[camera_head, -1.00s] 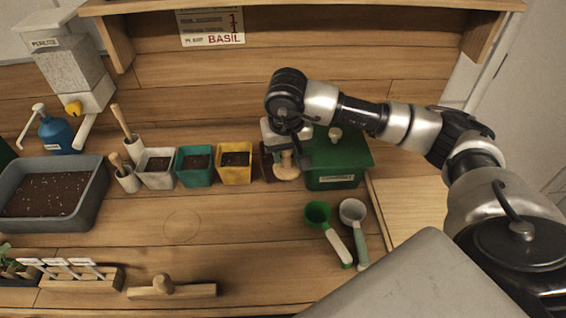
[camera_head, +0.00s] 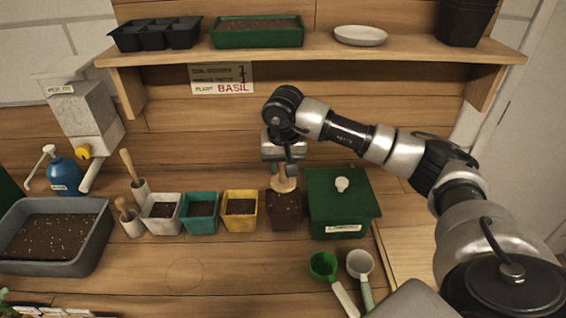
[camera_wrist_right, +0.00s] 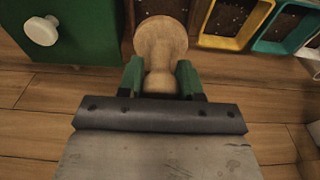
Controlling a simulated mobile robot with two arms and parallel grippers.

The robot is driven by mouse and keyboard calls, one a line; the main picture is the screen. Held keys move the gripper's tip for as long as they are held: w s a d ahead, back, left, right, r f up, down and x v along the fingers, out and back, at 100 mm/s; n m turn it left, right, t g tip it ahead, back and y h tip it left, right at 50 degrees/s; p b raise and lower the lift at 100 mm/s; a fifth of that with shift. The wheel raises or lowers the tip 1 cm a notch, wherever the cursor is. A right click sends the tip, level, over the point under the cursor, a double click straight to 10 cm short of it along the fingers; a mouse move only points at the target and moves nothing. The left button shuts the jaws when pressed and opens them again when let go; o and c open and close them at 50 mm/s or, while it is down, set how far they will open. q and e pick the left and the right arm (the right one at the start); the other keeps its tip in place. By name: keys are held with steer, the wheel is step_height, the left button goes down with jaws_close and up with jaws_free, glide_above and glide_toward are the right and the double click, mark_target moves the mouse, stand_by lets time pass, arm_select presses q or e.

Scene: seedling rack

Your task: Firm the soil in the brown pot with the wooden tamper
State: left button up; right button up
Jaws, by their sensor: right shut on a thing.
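My right gripper (camera_head: 282,170) is shut on the wooden tamper (camera_head: 284,184), whose pale round head points down. The tamper is over the back part of the brown pot (camera_head: 284,214); I cannot tell whether it touches the soil. The brown pot stands upright, with dark soil showing at its top. In the right wrist view the tamper (camera_wrist_right: 160,45) sits between the green finger pads of my gripper (camera_wrist_right: 161,80) and hides much of the pot behind it. My left gripper is out of view.
A yellow pot (camera_head: 240,222) stands close left of the brown pot, beside a teal pot (camera_head: 200,225) and a white pot (camera_head: 161,225). A green lidded box (camera_head: 342,212) stands close right. Scoops (camera_head: 324,264) lie in front. The bench's front middle is clear.

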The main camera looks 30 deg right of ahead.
mark_target(283, 183)
step_height(283, 183, down, 4)
steer(key=shift+r+b, duration=0.1)
steer(key=shift+b, duration=0.8)
steer(key=shift+f+b, duration=0.85)
steer(key=shift+f, duration=0.2)
steer(key=shift+f+b, duration=0.85)
steer(key=shift+f, duration=0.15)
stand_by(0.5)
steer(key=shift+r, duration=0.15)
steer(key=shift+r+p, duration=2.75)
steer(key=shift+r, duration=1.85)
